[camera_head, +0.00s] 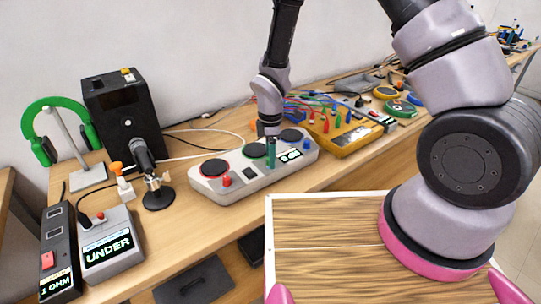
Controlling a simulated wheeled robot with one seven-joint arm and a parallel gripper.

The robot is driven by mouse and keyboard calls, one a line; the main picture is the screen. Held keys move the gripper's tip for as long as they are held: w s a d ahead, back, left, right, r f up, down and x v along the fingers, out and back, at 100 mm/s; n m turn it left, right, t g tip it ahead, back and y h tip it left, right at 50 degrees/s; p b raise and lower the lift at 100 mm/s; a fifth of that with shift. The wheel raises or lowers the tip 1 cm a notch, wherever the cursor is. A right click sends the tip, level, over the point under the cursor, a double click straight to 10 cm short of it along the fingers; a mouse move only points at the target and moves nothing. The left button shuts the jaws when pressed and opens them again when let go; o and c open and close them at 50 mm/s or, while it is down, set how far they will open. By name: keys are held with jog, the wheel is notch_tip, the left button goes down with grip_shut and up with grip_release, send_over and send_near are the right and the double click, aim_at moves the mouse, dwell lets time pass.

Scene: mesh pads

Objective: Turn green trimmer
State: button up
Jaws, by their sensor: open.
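A light grey console (240,187) on the wooden bench carries a row of round dark pads with coloured rims. The green trimmer (272,157) appears as a small green post at the console's front, in front of the green-rimmed pad (256,150). My gripper (269,133) points down directly above the green trimmer and hides part of that area. It is open; whether its fingers touch or surround the trimmer is too small to tell. A red trimmer (226,181) stands to the left and a blue one (306,147) to the right. A small lit display (291,155) sits beside the green trimmer.
A yellow box with coloured leads (345,140) stands close to the console's right. At left are a microphone stand (157,195), a black speaker-like box (122,115), green headphones (43,150) and a grey unit reading UNDER (110,262). Bench space before the console is clear.

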grip_shut()
jog(key=m, duration=1.3)
dwell(0.5)
dwell(0.5)
grip_release()
